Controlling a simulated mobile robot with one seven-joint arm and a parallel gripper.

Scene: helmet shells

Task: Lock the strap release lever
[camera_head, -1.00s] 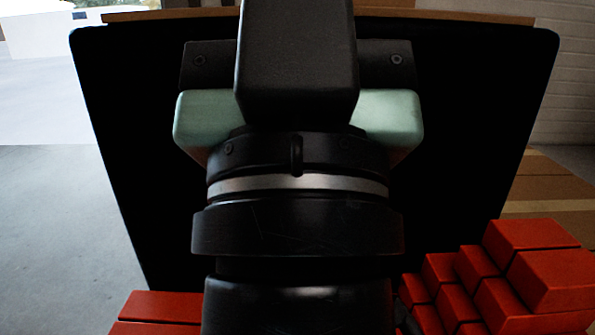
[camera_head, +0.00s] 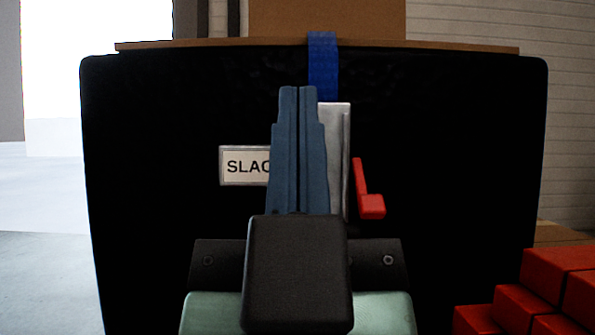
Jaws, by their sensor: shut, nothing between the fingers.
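The red lever (camera_head: 367,190) shows in the head view on the black panel, right of a grey metal plate (camera_head: 338,150). Its arm points up and its thicker end is at the bottom. A blue strap (camera_head: 323,68) hangs over the panel's top edge down to the plate. My gripper (camera_head: 299,90) is in front of the plate with its blue fingers pointing up. The fingers are shut with nothing between them, left of the lever and apart from it in the picture. They hide part of the plate and of a white label (camera_head: 243,166) reading "SLAC".
The large black panel (camera_head: 450,150) fills the middle, with a brown board (camera_head: 180,44) along its top. Red blocks (camera_head: 520,305) are stacked at the lower right. A cardboard box (camera_head: 270,18) stands behind. The panel right of the lever is bare.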

